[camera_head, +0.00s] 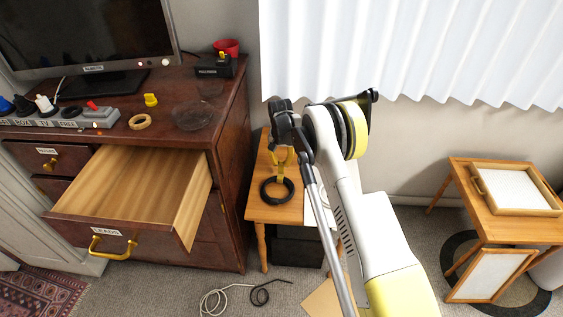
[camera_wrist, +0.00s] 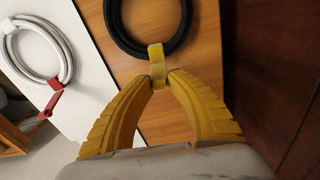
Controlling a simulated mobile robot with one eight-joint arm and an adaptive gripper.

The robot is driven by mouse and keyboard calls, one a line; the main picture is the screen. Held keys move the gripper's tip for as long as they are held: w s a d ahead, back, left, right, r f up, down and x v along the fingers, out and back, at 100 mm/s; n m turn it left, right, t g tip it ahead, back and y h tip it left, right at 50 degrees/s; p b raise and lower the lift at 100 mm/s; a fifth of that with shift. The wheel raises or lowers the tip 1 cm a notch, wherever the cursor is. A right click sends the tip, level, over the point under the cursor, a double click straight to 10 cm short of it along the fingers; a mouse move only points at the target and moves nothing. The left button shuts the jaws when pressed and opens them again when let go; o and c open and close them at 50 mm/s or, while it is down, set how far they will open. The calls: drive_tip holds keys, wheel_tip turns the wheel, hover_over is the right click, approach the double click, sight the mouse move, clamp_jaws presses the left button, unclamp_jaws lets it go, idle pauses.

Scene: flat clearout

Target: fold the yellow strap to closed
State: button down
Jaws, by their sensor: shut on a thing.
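The yellow strap (camera_wrist: 156,62) sits at the near edge of a black coiled cable (camera_wrist: 116,38) on a small wooden table, seen in the wrist view. My gripper (camera_wrist: 161,82) has its yellow fingertips closed on the strap's near end, with the strap between them. In the head view, my gripper (camera_head: 282,160) is above the table, close to the black coil (camera_head: 277,190). The strap's far end passes over the ring of the coil. Whether it goes underneath as well is hidden.
The small table (camera_head: 257,211) stands beside a dark wooden cabinet with an open, empty drawer (camera_head: 135,190). In the wrist view, a white cable coil (camera_wrist: 65,52) with a red strap (camera_wrist: 50,103) lies on a white surface (camera_wrist: 88,75) to the left.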

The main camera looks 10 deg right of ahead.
sight(281, 170)
drive_tip(key=s+t, duration=0.1)
drive_tip(key=s+a+t+h+b, duration=0.1)
drive_tip(key=t, duration=0.1)
drive_tip(key=shift+h, duration=0.3)
drive_tip(key=t, duration=0.1)
drive_tip(key=s+t+b, duration=0.1)
drive_tip(key=t+h, duration=0.1)
drive_tip(key=shift+s+a+f+t+b, duration=0.25)
drive_tip(key=shift+a+f+t+b, duration=0.05)
drive_tip(key=shift+b, duration=0.1)
drive_tip(key=shift+s+a+f+t+h, duration=0.15)
drive_tip(key=shift+s+t+h, duration=0.15)
drive_tip(key=shift+t, duration=0.3)
drive_tip(key=shift+s+a+f+t+h, duration=0.1)
drive_tip(key=shift+s+t+h, duration=0.1)
drive_tip(key=shift+t+h, duration=0.3)
drive_tip(key=c, duration=1.2)
unclamp_jaws()
drive_tip(key=shift+o, duration=0.2)
wheel_tip(281, 170, up, 10)
